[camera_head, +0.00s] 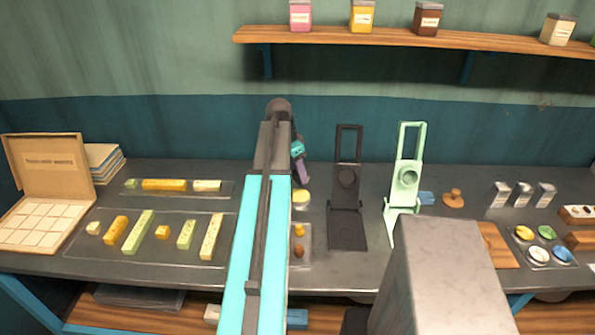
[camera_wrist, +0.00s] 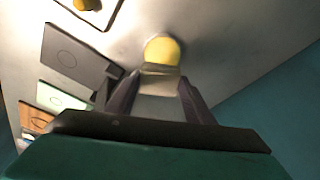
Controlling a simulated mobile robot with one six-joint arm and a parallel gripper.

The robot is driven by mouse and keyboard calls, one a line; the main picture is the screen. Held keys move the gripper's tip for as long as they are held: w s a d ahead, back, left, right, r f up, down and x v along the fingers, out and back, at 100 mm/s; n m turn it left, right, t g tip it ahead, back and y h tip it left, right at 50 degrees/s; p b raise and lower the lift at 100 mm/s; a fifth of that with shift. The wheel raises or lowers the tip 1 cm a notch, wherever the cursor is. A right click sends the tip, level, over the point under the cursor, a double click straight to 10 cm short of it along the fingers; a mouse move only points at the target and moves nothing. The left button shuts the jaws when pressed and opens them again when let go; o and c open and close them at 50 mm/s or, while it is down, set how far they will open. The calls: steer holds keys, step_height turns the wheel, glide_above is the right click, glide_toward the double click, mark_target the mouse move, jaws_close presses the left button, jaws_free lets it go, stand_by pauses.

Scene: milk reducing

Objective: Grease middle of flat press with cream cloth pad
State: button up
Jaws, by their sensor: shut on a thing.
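My gripper (camera_wrist: 158,88) is shut on a pale block-shaped thing (camera_wrist: 160,84), which I take as the cream cloth pad. In the head view my gripper (camera_head: 301,175) points down beside the dark press, above a small round yellow-topped dish (camera_head: 301,196). In the wrist view the yellow round (camera_wrist: 163,47) shows just beyond the held pad; I cannot tell whether they touch. A dark hinged press (camera_head: 347,232) stands open right of my gripper, its round-marked plate (camera_wrist: 75,55) also in the wrist view. A pale green hinged press (camera_head: 406,178) stands open farther right.
A small tray (camera_head: 308,250) with yellow and brown pieces lies in front of the dish. Trays of coloured bars (camera_head: 80,250) and an open box (camera_head: 45,215) stand left. Wooden board (camera_head: 497,246) and paint-like cups (camera_head: 536,250) are right. A shelf (camera_head: 400,38) holds jars above.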

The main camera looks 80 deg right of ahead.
steer(key=shift+f, duration=0.15)
steer(key=shift+f+b, duration=1.65)
steer(key=shift+f, duration=1.2)
steer(key=shift+f, duration=0.5)
steer(key=shift+r, duration=0.15)
steer(key=shift+r+p, duration=1.8)
steer(key=shift+r, duration=1.55)
steer(key=shift+w, duration=0.1)
